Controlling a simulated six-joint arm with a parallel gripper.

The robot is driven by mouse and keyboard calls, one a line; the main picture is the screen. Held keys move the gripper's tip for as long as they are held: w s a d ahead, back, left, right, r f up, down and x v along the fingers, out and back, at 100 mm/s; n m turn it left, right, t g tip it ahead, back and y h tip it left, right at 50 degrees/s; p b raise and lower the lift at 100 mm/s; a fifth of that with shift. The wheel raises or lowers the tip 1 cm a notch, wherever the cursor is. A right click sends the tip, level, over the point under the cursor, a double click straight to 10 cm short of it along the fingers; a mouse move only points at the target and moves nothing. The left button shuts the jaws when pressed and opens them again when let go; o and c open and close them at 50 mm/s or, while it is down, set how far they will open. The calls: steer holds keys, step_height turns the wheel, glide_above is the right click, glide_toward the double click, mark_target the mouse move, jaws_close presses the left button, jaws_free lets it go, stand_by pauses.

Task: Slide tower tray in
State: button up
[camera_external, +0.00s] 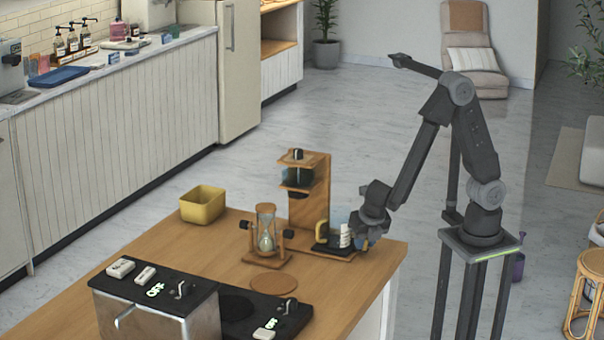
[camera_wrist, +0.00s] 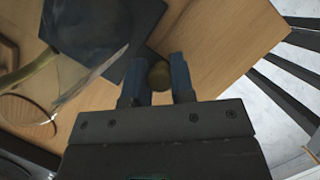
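The wooden tower (camera_external: 316,190) stands near the right end of the table. Its dark tray (camera_external: 333,245) is at the tower's foot, on the side facing my arm. A white cup (camera_external: 345,236) is on or beside the tray. In the wrist view a flat dark slab (camera_wrist: 100,35), likely the tray, lies beyond my fingers. My gripper (camera_external: 362,238) is low beside the tray. In the wrist view a small round olive-yellow knob (camera_wrist: 160,75) sits between my two fingers (camera_wrist: 160,78). It nearly fills the gap; whether both fingers press on it is unclear.
An hourglass-shaped glass vessel in a wooden stand (camera_external: 266,235) is left of the tower. A yellow bin (camera_external: 203,204) stands farther left. A black-topped machine (camera_external: 155,290) and a round wooden disc (camera_external: 274,284) are in front. The table's right edge is close to my gripper.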

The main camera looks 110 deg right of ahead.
jaws_close()
steer(key=w+d, duration=0.5)
steer(key=shift+w+d, duration=0.2)
steer(key=shift+w, duration=0.05)
steer(key=shift+o, duration=1.1)
jaws_free()
steer(key=shift+r, duration=0.1)
